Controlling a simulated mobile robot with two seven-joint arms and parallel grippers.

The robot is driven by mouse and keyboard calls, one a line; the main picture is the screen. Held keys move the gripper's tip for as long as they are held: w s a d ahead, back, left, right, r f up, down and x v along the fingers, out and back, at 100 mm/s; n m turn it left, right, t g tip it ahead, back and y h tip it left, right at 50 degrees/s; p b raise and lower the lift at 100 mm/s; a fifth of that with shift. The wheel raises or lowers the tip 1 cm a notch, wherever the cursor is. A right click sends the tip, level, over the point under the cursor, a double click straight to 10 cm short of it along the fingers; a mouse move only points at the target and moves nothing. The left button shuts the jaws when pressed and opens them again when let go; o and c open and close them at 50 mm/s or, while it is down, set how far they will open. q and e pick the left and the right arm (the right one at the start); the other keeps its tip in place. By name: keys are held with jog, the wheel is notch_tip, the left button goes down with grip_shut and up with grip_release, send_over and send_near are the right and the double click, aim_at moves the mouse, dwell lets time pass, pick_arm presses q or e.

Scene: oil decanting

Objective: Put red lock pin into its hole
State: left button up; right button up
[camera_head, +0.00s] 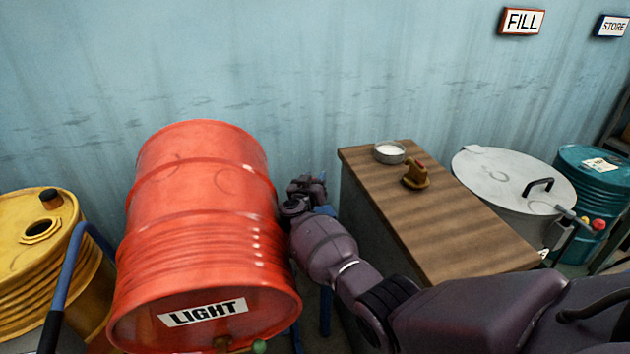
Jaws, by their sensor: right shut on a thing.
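My right gripper (306,188) is beside the upper right side of the red drum (190,240), near the blue frame (325,211). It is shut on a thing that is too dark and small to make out. The red drum lies tilted in the blue frame, its "LIGHT" label facing me. I cannot make out the red lock pin or its hole; the drum and my right arm hide much of the frame. My left gripper is not in view.
A wooden-topped bench (450,225) to the right bears a small bowl (389,152) and a brass fitting with red on it (415,176). Beyond stand a lidded grey vessel (490,180) and a teal drum (590,170). A yellow drum (85,285) is at left.

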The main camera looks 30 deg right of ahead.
dwell(0.5)
dwell(0.5)
jog(key=shift+d+p, duration=0.1)
jog(key=shift+p, duration=0.2)
dwell(0.4)
dwell(0.5)
jog(key=shift+f, duration=0.25)
jog(key=shift+s+f+b, duration=0.1)
jog(key=shift+f+b, duration=0.2)
jog(key=shift+f, duration=0.4)
